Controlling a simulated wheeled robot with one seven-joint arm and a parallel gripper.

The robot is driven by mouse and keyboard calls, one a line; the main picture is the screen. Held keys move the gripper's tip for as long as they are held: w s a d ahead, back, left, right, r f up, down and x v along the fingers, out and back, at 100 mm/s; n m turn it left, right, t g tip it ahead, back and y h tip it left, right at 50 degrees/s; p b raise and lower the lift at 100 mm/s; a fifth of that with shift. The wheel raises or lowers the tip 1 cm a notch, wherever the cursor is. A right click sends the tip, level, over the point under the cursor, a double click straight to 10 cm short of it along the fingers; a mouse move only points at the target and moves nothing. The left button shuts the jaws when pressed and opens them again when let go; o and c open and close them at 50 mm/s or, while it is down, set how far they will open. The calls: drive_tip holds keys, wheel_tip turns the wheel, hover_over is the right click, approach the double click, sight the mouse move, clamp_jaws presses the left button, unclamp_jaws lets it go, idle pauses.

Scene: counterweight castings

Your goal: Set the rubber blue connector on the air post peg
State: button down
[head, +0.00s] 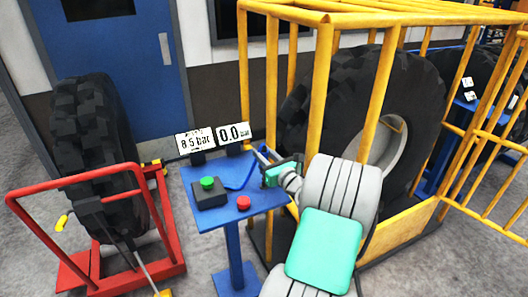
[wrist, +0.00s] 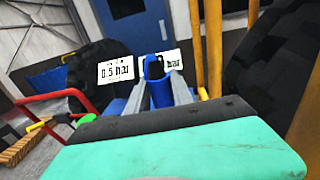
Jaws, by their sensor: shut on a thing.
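My gripper (head: 262,158) is over the right part of the blue air post (head: 265,200). In the wrist view its two grey fingers (wrist: 160,92) are shut on the blue connector (wrist: 157,90), a rubbery piece with a dark opening at its top. The connector is in front of the two gauge signs in that view. In the head view it is too small and partly hidden to make out clearly. I cannot make out the peg in either view, nor tell whether the connector touches it.
The post top carries a green button (head: 207,183), a red button (head: 243,203) and signs reading 8.5 bar (head: 195,142) and 0.0 bar (head: 232,136). A yellow cage (head: 326,60) with a large tyre (head: 410,85) stands right. A red stand (head: 125,190) holds another tyre left.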

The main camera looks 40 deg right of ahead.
drive_tip(key=shift+f+b, duration=0.5)
drive_tip(key=shift+f, duration=0.7)
drive_tip(key=shift+p, duration=0.9)
idle(0.3)
drive_tip(key=shift+f+b, duration=1.05)
drive_tip(key=shift+f, duration=0.7)
drive_tip(key=c, duration=1)
unclamp_jaws()
drive_tip(key=shift+c, duration=0.2)
drive_tip(key=s, duration=0.2)
drive_tip(key=s+a, duration=0.1)
drive_tip(key=s, duration=0.2)
drive_tip(key=s+b, duration=0.1)
drive_tip(key=s, duration=0.1)
drive_tip(key=shift+s+a, duration=0.2)
drive_tip(key=shift+s, duration=0.2)
